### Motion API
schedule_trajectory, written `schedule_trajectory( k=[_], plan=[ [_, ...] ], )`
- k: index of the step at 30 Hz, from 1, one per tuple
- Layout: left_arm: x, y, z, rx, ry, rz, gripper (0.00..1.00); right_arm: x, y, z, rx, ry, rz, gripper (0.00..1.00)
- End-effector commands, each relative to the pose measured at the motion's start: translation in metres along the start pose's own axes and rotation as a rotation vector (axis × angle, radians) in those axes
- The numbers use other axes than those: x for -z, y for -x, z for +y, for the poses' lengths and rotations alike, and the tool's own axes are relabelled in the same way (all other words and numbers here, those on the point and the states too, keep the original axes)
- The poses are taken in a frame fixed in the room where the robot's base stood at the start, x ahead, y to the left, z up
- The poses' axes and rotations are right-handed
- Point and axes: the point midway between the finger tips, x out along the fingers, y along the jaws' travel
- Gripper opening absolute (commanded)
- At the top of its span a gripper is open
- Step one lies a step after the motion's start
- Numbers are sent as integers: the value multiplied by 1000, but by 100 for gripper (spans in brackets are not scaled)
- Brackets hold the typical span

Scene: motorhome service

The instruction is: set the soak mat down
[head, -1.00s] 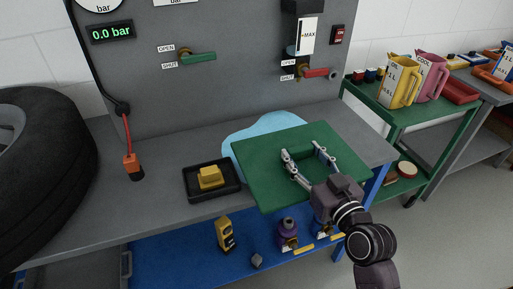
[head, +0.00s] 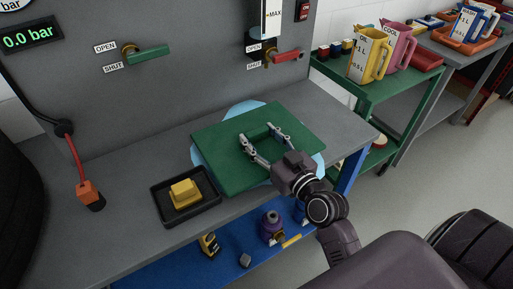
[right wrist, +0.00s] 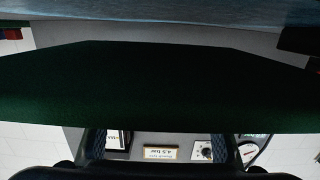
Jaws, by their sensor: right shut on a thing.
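The green soak mat (head: 220,148) is a flat square held roughly level over the grey bench top. My right gripper (head: 258,133) is shut on it, with its fingers near the mat's middle. A pale blue puddle (head: 244,107) lies on the bench under the mat and shows past its back, left and right edges. The mat's underside and any gap to the bench are hidden in the head view. In the right wrist view the mat (right wrist: 160,88) fills a dark green band, with a blue surface (right wrist: 180,13) along the top. My left gripper is out of view.
A black tray (head: 212,212) with a yellow sponge-like block (head: 184,192) sits left of the mat. A panel with a green lever (head: 150,54) and a red lever (head: 287,56) stands behind. A green trolley (head: 384,88) with jugs stands right.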

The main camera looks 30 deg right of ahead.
Motion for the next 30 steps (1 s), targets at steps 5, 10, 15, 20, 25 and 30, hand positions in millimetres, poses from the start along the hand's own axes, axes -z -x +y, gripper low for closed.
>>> schedule_trajectory(
  k=[5,10,15,20,25,30],
  plan=[
    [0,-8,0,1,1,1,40,-26,-1,0,0,0,-2,25],
    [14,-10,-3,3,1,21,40,-39,-2,0,-1,0,0,25],
    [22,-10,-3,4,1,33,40,-38,-2,0,-1,0,1,25],
    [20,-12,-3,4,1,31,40,-42,-2,0,-1,1,1,25],
    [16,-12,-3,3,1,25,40,-42,-2,0,-1,0,0,67],
    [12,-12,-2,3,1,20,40,-42,-2,0,-1,0,0,69]
  ],
)
